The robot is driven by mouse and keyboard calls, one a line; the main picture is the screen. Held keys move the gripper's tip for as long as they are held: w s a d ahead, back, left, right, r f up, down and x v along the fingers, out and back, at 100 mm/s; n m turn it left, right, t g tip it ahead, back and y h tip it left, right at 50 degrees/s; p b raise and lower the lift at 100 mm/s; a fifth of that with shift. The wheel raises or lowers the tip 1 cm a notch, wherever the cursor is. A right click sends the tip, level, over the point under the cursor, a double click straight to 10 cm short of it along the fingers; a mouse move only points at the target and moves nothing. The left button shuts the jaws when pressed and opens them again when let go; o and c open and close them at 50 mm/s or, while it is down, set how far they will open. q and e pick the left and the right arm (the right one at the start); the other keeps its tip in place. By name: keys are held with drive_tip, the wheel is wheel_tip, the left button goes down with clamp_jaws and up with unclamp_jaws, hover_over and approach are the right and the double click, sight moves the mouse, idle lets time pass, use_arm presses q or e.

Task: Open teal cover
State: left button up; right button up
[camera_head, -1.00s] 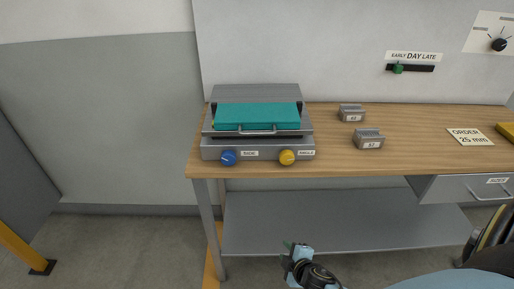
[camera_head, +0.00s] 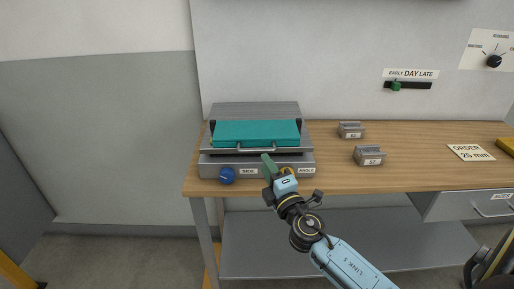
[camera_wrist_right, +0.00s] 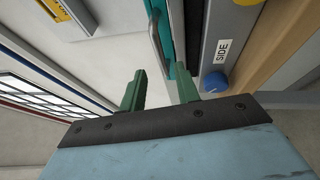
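The teal cover (camera_head: 256,132) lies closed on top of a grey machine (camera_head: 213,161) at the left end of the workbench. Its metal bar handle (camera_head: 257,150) runs along the front edge. My right gripper (camera_head: 268,160) is just in front of the handle, right of its middle. In the right wrist view, the green fingers (camera_wrist_right: 160,82) are apart and empty, with the handle (camera_wrist_right: 156,38) ahead of the gap and the teal cover (camera_wrist_right: 178,35) beside it. Contact with the handle is not visible. My left gripper is not in view.
A blue knob (camera_head: 227,175) and a yellow knob (camera_head: 288,171), partly hidden by my gripper, sit on the machine's front. Two grey blocks (camera_head: 350,129) (camera_head: 369,155) stand to the right on the wooden bench (camera_head: 420,160). A drawer (camera_head: 470,205) hangs below the bench.

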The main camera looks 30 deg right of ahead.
sight(257, 151)
drive_tip(key=x, duration=0.7)
drive_tip(key=shift+p, duration=0.35)
drive_tip(key=shift+c, duration=0.3)
clamp_jaws()
